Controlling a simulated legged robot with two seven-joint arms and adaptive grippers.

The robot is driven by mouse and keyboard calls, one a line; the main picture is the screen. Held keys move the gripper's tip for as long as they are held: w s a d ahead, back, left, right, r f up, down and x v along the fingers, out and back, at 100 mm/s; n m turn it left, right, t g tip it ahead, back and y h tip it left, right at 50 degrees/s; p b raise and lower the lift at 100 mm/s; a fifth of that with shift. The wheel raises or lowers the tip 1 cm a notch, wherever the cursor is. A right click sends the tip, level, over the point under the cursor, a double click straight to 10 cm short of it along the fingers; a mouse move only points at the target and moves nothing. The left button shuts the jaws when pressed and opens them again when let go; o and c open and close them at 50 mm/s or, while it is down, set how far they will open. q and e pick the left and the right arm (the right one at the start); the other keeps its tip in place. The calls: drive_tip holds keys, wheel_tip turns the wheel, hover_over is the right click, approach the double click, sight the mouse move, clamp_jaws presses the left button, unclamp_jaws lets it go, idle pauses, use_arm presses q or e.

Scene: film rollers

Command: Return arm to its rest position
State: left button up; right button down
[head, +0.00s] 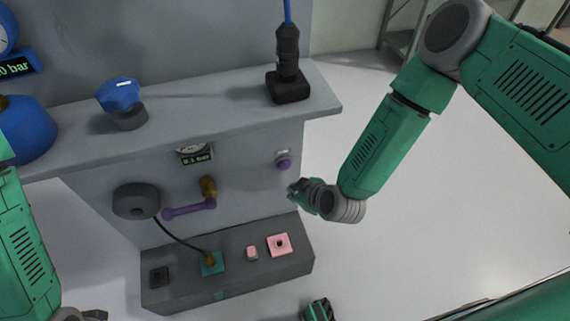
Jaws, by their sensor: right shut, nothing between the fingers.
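My right arm comes in from the upper right, bends at the elbow and points down and left. My right gripper (297,190) is at its end, seen small and nearly end-on, in front of the right part of the grey panel. It is shut and holds nothing. My left arm shows at the left edge, pointing down. Only a dark bit of the left gripper (94,315) shows at the bottom edge, so its fingers cannot be judged.
The grey shelf (210,122) bears a blue-capped valve (121,95) and a black connector (288,78) with a blue cable. Below are a purple lever (190,209), a round grey box (136,201) and a ledge with a pink button (279,244).

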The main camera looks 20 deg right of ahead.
drive_tip(key=shift+s, duration=0.35)
drive_tip(key=s+d+r+m+g+h+p, duration=0.1)
drive_tip(key=s+d, duration=0.3)
drive_tip(key=s, duration=0.4)
drive_tip(key=s+d+r+m+g+h+p, duration=0.1)
drive_tip(key=s+d+r+m+g+p, duration=0.1)
drive_tip(key=s, duration=0.7)
drive_tip(key=s+d+r+m+g+h+p, duration=0.1)
drive_tip(key=s+d+r+m+g, duration=0.3)
drive_tip(key=s+d, duration=0.3)
drive_tip(key=shift+s+d+g+p, duration=0.4)
drive_tip(key=shift+s+g, duration=0.2)
drive_tip(key=shift+s, duration=0.4)
drive_tip(key=shift+w+f, duration=0.1)
drive_tip(key=shift+a, duration=0.1)
idle(0.3)
